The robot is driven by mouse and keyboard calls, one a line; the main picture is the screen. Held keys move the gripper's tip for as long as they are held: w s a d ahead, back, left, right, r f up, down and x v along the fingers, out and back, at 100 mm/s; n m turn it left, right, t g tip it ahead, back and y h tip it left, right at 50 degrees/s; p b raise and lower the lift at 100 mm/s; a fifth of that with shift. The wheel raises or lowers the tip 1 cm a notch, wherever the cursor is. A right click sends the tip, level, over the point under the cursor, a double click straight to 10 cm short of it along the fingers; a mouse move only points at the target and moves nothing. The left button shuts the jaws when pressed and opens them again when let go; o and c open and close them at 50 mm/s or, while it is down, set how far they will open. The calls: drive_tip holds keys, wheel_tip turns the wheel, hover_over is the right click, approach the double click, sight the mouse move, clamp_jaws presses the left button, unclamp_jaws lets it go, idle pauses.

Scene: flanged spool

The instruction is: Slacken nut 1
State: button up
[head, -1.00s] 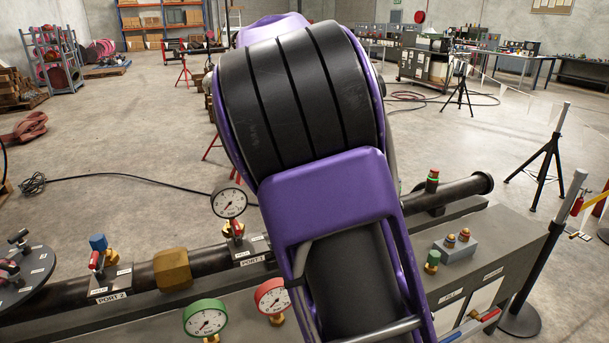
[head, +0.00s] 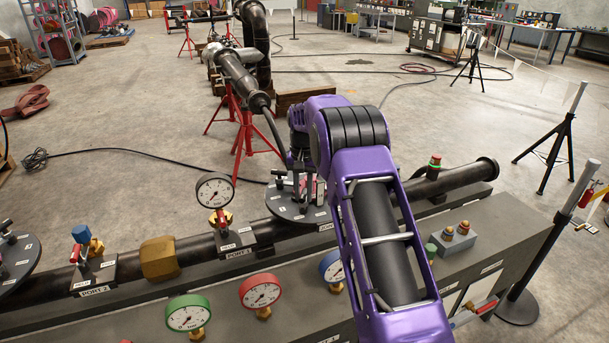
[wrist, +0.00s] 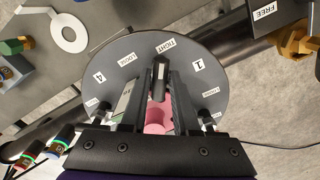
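A dark round flange disc (wrist: 133,55) with white labels fills the middle of the wrist view; it shows in the head view (head: 285,212) on the pipe. Labels read 1 (wrist: 199,67), TIGHT, LOOSE and 4. My gripper (wrist: 159,82) points at the disc, its fingers apart on either side of a black upright bar (wrist: 160,76). Dark gaps show beside the bar, so the fingers look open around it. A pink part (wrist: 157,116) lies behind, between the fingers. Whether the bar belongs to nut 1 is unclear. In the head view the fingertips are too small to make out.
A second disc (head: 15,255) is at the far left. The floor behind the bench is partly open.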

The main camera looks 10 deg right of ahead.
sight(303, 193)
drive_tip(key=shift+f+n, duration=0.4)
drive_tip(key=shift+f, duration=0.35)
drive_tip(key=n, duration=0.5)
drive_tip(key=shift+n, duration=0.4)
drive_tip(key=n, duration=0.4)
drive_tip(key=shift+b, duration=0.4)
drive_tip(key=shift+n, duration=1)
drive_tip(key=n, duration=0.1)
drive_tip(key=n+p, duration=0.1)
drive_tip(key=shift+r+n, duration=0.25)
drive_tip(key=shift+n, duration=0.05)
drive_tip(key=shift+f+n, duration=0.2)
drive_tip(key=shift+n, duration=0.6)
drive_tip(key=n, duration=0.5)
drive_tip(key=shift+n, duration=0.3)
drive_tip(key=shift+m, duration=1.1)
drive_tip(key=shift+r+m, duration=0.4)
wheel_tip(303, 193, up, 6)
drive_tip(key=shift+r, duration=0.15)
